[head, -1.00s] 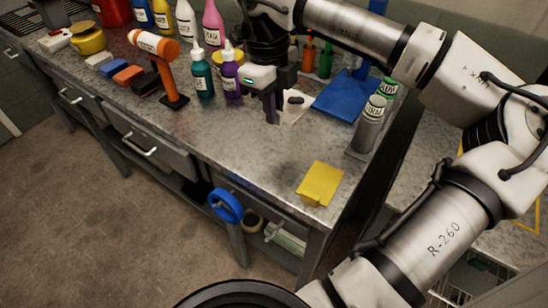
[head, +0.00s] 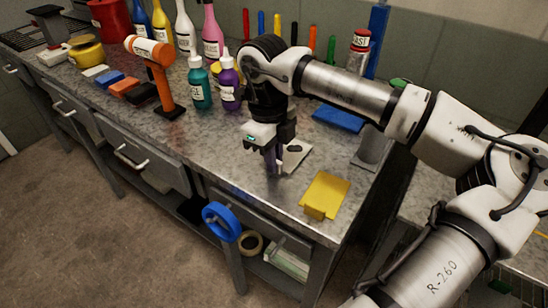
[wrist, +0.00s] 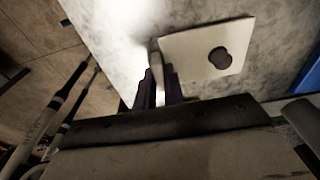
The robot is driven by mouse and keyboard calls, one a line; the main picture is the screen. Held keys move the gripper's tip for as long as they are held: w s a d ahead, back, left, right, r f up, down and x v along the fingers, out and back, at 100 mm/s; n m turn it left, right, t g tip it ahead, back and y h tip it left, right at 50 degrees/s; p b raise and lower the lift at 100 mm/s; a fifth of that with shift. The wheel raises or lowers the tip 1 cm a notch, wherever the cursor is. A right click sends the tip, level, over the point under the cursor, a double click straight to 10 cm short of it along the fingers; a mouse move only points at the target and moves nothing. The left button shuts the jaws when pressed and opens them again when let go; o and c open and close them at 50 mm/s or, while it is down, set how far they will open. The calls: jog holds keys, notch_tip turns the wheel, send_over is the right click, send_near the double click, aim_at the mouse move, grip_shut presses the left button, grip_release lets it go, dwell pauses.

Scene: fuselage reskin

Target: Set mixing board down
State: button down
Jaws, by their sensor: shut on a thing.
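The mixing board (head: 297,154) is a flat white plate with a dark round spot or knob on it. In the wrist view the board (wrist: 190,62) lies just ahead of my fingers, with a narrow tab running between them. My gripper (head: 273,166) points down over the metal bench near its front edge and is shut on that tab. In the wrist view the fingertips (wrist: 158,88) close around it. The board looks level and close to the bench top; I cannot tell whether it touches. My gripper hides part of it in the head view.
The metal bench (head: 225,155) is clear around the board. A yellow piece (head: 326,192) lies to its right, a blue one (head: 338,118) behind.

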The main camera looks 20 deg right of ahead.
jog(key=c, duration=1.5)
grip_release()
jog(key=shift+f, duration=0.1)
notch_tip(320, 180, up, 12)
jog(key=w, duration=0.1)
jog(key=shift+a, duration=0.35)
